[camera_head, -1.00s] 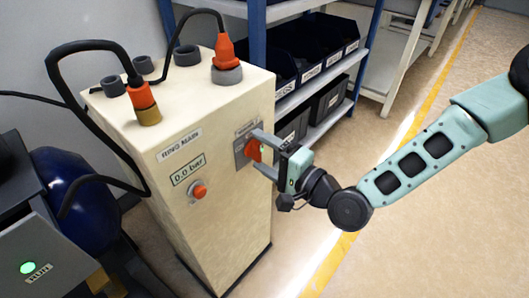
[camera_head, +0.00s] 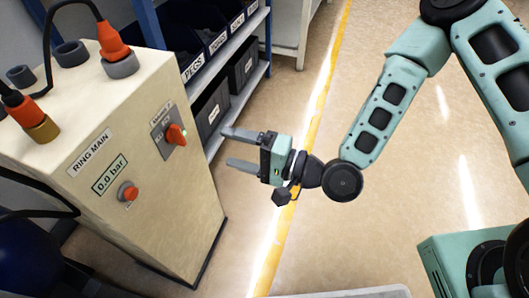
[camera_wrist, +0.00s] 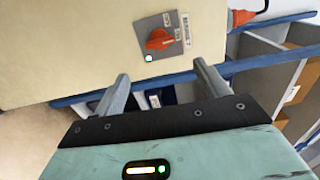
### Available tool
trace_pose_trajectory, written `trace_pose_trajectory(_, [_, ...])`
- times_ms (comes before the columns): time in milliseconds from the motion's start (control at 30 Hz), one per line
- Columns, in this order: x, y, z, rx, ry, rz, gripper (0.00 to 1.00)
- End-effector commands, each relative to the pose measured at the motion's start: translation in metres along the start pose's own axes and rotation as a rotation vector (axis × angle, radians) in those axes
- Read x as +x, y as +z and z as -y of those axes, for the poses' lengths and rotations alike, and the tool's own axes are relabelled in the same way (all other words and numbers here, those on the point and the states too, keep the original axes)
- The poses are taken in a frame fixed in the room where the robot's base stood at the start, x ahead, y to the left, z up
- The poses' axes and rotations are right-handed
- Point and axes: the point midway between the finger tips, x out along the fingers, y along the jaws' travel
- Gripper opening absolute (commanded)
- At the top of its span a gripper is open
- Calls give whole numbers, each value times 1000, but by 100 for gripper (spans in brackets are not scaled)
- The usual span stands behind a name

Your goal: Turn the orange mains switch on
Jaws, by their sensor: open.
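The orange mains switch (camera_head: 176,134) is a rotary knob on a grey plate on the cream cabinet's right-hand face. It also shows in the wrist view (camera_wrist: 159,40), above the gap between my fingers. A small pale green-white lamp (camera_wrist: 149,58) glows beside the knob; the plate's small labels are too small to read. My gripper (camera_head: 228,147) is open and empty, with its fingers pointing toward the cabinet. It is clear of the knob, to its right in the head view. Both fingers also show in the wrist view (camera_wrist: 160,70), apart from the switch.
Orange plugs (camera_head: 112,42) and cables stand on top. Blue shelving with dark bins (camera_head: 240,70) stands behind. Open floor lies to the right.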

Motion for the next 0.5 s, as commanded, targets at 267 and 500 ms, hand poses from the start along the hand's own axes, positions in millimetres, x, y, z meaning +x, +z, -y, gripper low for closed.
trace_pose_trajectory(267, [-47, 0, 0, 0, 2, -1, 75])
trace_pose_trajectory(500, [-58, 0, 0, 0, 0, 0, 75])
